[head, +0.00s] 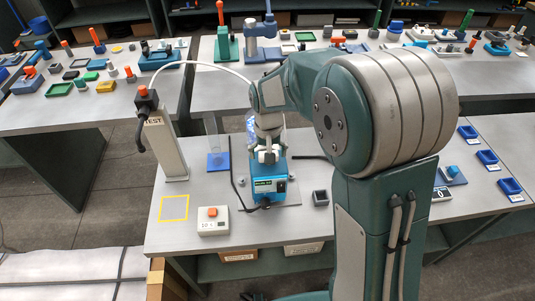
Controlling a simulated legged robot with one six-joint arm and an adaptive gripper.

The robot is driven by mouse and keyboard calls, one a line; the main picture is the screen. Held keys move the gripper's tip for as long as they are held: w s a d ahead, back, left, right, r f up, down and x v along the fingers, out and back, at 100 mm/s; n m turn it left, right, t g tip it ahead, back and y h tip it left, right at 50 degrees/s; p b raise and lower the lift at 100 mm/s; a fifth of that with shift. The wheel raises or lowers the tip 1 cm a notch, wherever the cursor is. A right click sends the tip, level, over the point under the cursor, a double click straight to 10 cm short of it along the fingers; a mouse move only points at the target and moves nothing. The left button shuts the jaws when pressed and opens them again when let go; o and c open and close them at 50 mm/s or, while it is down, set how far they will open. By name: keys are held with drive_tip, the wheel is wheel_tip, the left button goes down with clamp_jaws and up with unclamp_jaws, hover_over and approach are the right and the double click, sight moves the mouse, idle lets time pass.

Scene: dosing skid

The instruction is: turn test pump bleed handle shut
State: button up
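The blue pump unit (270,187), which I take to be the test pump, stands on a grey plate at the middle of the near bench. My gripper (267,155) is directly above its top, pointing down. The fingertips look close to or touching the pump's top. I cannot make out the bleed handle; the gripper and wrist cover that area. Whether the fingers are closed on it is too small to tell. A grey post marked TEST (166,145) stands left of the pump, with a black and orange fitting (146,98) on top and a white hose arching toward my arm.
A box with an orange button (213,221) sits in front of the pump, beside a yellow square outline (174,208). A clear cylinder on a blue base (218,161) stands behind left. A small dark block (320,198) is at right. Blue trays (487,157) line the right side.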

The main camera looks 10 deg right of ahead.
wheel_tip(320, 180, up, 12)
drive_tip(key=shift+f, duration=0.15)
idle(0.5)
drive_tip(key=s+d+r+t, duration=0.2)
drive_tip(key=s+d, duration=0.2)
drive_tip(key=s, duration=0.7)
drive_tip(key=s+d+r+t, duration=0.2)
drive_tip(key=s+d, duration=0.3)
drive_tip(key=s, duration=0.6)
drive_tip(key=shift+d+r+t, duration=0.15)
drive_tip(key=shift+d+t, duration=0.15)
drive_tip(key=shift+t, duration=0.5)
